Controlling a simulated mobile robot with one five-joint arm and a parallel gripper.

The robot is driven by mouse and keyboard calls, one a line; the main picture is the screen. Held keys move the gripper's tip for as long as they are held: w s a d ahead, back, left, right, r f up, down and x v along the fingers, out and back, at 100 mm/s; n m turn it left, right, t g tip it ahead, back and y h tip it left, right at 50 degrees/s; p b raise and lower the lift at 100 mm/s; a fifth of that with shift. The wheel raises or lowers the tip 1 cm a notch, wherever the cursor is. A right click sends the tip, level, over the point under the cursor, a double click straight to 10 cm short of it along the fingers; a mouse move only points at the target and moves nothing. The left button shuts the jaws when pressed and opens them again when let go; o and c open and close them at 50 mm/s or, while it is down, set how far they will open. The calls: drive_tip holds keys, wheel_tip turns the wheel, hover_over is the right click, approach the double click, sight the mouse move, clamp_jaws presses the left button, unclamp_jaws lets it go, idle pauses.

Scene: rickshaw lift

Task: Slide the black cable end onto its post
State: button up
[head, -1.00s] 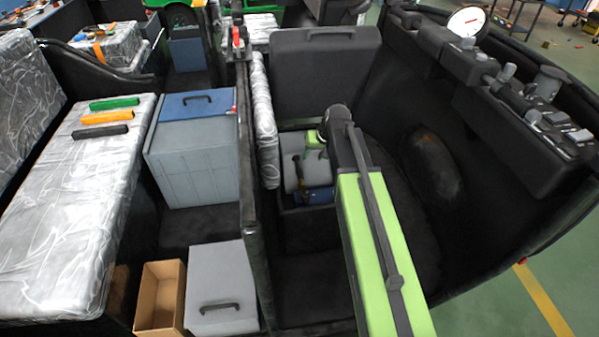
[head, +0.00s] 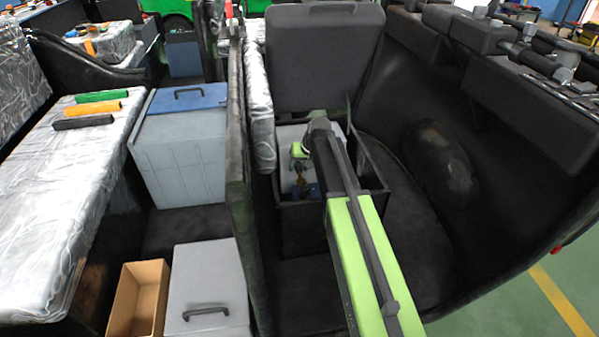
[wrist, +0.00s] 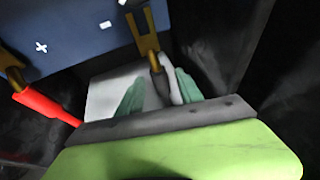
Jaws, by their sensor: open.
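In the wrist view, a brass cable end (wrist: 145,35) with a black sleeve (wrist: 159,82) lies over the front edge of a blue battery (wrist: 75,35), near its minus mark. I cannot tell whether it sits on its post; no bare post shows. My gripper (wrist: 158,90) is open, its two green fingers on either side of the black sleeve, with no clear grip on it. In the head view my gripper (head: 299,160) reaches down into a black open box (head: 303,228); the cable end is too small to make out there.
A red cable (wrist: 45,103) with its own brass end (wrist: 12,62) lies by the plus mark. The black box walls are close around my gripper. A dark seat back (head: 325,60) stands behind the box, and a black partition (head: 240,190) stands to its left.

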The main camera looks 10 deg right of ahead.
clamp_jaws()
idle(1.4)
